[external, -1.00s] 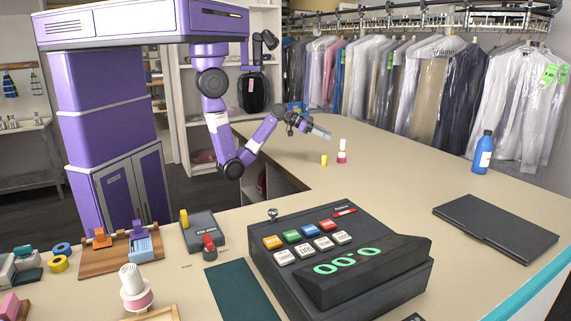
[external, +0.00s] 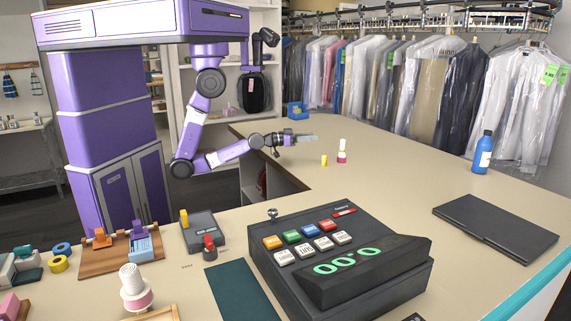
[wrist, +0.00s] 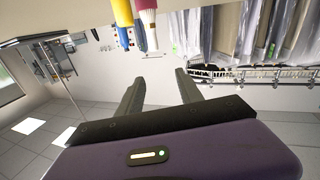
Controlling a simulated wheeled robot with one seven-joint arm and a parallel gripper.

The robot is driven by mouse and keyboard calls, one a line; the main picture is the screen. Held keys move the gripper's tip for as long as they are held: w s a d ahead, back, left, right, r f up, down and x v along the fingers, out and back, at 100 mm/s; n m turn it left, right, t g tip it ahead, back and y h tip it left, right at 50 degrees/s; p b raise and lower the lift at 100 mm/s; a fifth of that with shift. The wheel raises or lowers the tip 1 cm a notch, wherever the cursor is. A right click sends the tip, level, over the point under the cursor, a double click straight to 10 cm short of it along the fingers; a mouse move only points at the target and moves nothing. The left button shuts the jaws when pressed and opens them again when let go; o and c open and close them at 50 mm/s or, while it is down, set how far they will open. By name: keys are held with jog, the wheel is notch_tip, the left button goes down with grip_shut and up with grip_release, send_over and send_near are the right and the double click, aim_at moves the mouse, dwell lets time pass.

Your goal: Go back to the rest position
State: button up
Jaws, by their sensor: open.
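My gripper (external: 304,138) is at the end of my purple arm, over the counter, with its fingers pointing right and nearly level. In the wrist view its two dark fingers (wrist: 160,92) are spread apart with nothing between them. A small yellow item (external: 324,160) and a red-and-white bottle (external: 342,151) stand on the counter just right of the fingertips. In the wrist view the yellow item (wrist: 123,12) and the bottle (wrist: 147,14) show at the top, beyond the fingers and apart from them.
A cash register (external: 350,265) stands on the front counter. A blue bottle (external: 483,153) and a dark folder (external: 495,226) are at the right. Bagged garments (external: 430,95) hang at the back. A blue bin (external: 294,110) sits behind my gripper. The middle of the counter (external: 400,180) is clear.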

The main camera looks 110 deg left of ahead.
jog(key=s+d+f+m+h, duration=0.3)
jog(key=s+d+f+h, duration=0.1)
jog(key=s+d, duration=0.5)
jog(key=s+d+f+m+g+h, duration=0.1)
jog(key=s+d+f+m+h, duration=0.2)
jog(key=s+d, duration=0.7)
jog(key=d+h, duration=0.1)
jog(key=d, duration=0.2)
jog(key=shift+s+d+f+m+h, duration=0.2)
jog(key=shift+d+f+m+h, duration=0.1)
jog(key=shift+f, duration=0.05)
